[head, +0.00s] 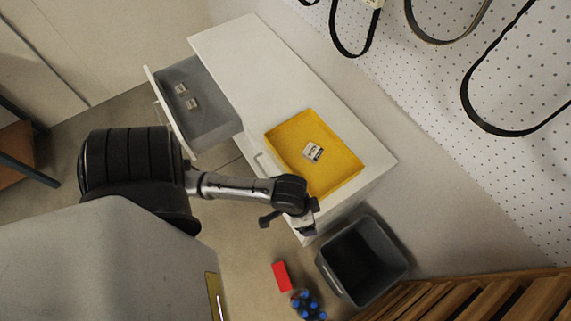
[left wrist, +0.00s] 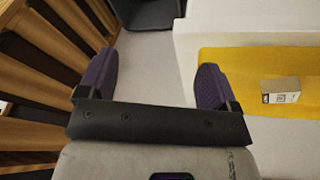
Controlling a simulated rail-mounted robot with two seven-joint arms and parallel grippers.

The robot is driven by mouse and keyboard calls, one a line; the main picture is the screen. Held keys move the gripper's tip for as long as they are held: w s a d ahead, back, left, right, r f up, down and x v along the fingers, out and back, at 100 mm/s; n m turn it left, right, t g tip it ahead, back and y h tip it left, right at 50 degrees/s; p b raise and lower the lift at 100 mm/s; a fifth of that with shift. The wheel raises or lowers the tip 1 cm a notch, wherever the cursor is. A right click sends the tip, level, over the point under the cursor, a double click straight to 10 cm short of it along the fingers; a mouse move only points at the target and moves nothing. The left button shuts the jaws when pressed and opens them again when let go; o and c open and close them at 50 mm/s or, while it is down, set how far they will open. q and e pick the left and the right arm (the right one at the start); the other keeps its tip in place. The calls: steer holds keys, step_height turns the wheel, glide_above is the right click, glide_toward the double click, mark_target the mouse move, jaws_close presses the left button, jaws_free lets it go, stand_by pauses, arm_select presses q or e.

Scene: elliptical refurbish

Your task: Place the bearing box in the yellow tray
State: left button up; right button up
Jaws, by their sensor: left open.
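A yellow tray (head: 345,156) sits on top of a white cabinet. A small white box with a dark label (head: 312,151) lies inside the tray, on its floor. The left wrist view also shows the yellow tray (left wrist: 235,65) at right and the box in it (left wrist: 281,90). Two similar small boxes (head: 181,89) (head: 193,104) lie in an open grey drawer at the cabinet's left. My left gripper (head: 308,226) is beside the cabinet, near the tray's lower edge. Its two purple fingers are apart with nothing between them in the left wrist view (left wrist: 157,68). My right gripper does not show.
A dark grey bin (head: 363,260) stands on the floor below the cabinet's end. A red block (head: 281,276) and several blue-capped bottles (head: 308,305) are near it. Wooden slats (head: 480,298) line the lower right. Belts hang on the pegboard (head: 530,180). The cabinet top's upper left is clear.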

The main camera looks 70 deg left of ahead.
arm_select(q)
steer(key=s+r+y, duration=0.1)
steer(key=s, duration=0.5)
steer(key=shift+s+r+m+y, duration=0.15)
steer(key=shift+r+m+y, duration=0.15)
steer(key=shift+c, duration=0.2)
